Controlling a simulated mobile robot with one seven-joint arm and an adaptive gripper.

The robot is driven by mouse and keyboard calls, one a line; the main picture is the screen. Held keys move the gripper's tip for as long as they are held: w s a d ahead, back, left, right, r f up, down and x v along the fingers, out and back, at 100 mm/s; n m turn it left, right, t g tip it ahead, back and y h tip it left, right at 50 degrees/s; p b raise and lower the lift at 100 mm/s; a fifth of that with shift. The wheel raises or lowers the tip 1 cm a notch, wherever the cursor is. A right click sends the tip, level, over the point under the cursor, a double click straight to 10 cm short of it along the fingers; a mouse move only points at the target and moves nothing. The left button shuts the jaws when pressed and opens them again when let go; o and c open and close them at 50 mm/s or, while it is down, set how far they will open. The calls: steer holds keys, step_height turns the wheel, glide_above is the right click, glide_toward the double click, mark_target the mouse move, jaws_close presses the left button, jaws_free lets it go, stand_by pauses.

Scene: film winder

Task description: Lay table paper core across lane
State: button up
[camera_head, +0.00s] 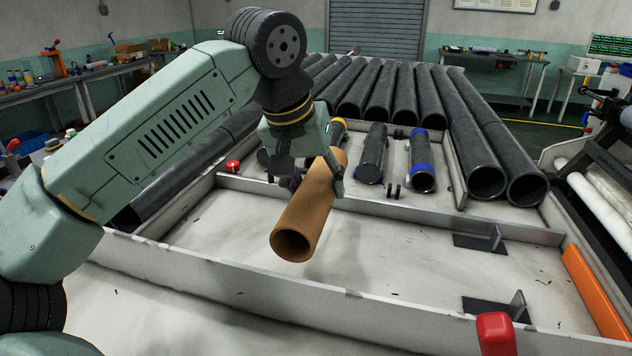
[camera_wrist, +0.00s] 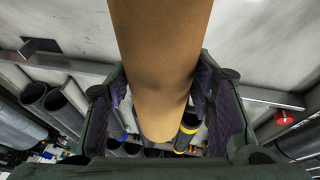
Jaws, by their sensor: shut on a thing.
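My gripper (camera_head: 316,172) is shut on a brown paper core (camera_head: 303,216), a hollow cardboard tube. It holds the core above the white table, with the open end pointing toward the camera and down a little. In the wrist view the core (camera_wrist: 165,50) runs between the two dark pads of my gripper (camera_wrist: 160,100). The lane (camera_head: 360,245) is the pale strip between two low grey rails, and the core hangs over it, pointing along the view rather than sideways. The far end of the core is partly hidden by my gripper.
Several dark tubes (camera_head: 380,90) lie in rows at the back. Upright metal brackets (camera_head: 495,238), an orange bar (camera_head: 592,290) and a red knob (camera_head: 496,334) stand at right. The lane's middle is clear.

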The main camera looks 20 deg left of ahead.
mark_target(299, 190)
steer(key=shift+f+b, duration=2.95)
steer(key=shift+f, duration=0.95)
steer(key=shift+f, duration=0.15)
steer(key=shift+f+b, duration=0.5)
steer(key=shift+f, duration=0.05)
steer(key=o, duration=1.3)
steer(key=shift+r, duration=0.15)
steer(key=shift+s, duration=0.1)
steer(key=v, duration=1.2)
